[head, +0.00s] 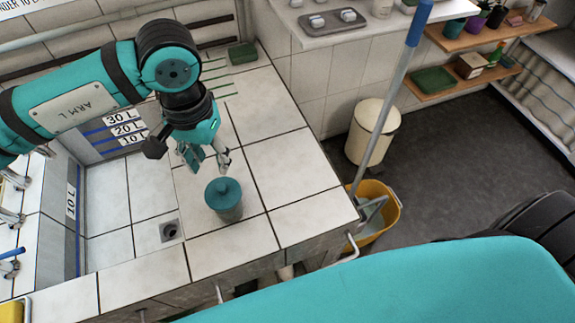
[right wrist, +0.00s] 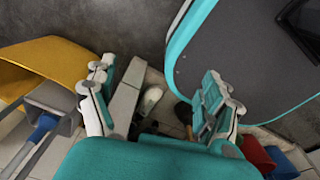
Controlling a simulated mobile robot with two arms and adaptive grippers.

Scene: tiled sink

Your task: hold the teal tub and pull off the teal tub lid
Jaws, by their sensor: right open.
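The teal tub (head: 228,212) stands upright on the white tiled surface, near its front edge, in the head view. The teal tub lid (head: 223,188), with a small knob on top, sits on it. My left gripper (head: 206,160) is just behind and above the tub, pointing down. Its fingers are apart with nothing between them, and it does not appear to touch the lid. My right gripper (right wrist: 155,98) shows in the right wrist view, open and empty, away from the tub. The tub is not visible in that view.
A tiled basin with a drain (head: 170,231) lies left of the tub. A yellow bucket (head: 384,225) with a blue-handled mop (head: 390,95) stands off the front right corner. A cream bin (head: 372,130) is beyond. Tiles right of the tub are clear.

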